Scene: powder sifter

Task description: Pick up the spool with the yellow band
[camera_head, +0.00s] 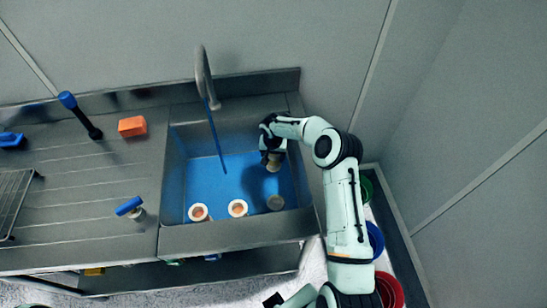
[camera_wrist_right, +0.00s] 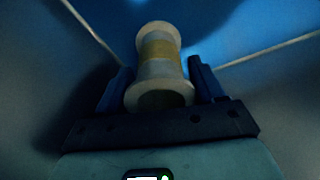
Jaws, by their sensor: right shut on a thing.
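The spool with the yellow band (camera_wrist_right: 158,52) is pale with wide ends and a yellow band around its middle. In the wrist view it sits between the two fingers of my right gripper (camera_wrist_right: 160,88), which is shut on it. In the head view the spool (camera_head: 273,165) shows just below my right gripper (camera_head: 270,157), at the right side of the blue-floored sink. I cannot tell whether it touches the sink floor.
Other spools stand along the sink's near side: one at the left (camera_head: 199,212), one in the middle (camera_head: 238,208) and a greyish round piece (camera_head: 275,202) at the right. A faucet (camera_head: 204,75) and a blue rod (camera_head: 216,138) reach over the sink. An orange block (camera_head: 132,126) lies on the left counter.

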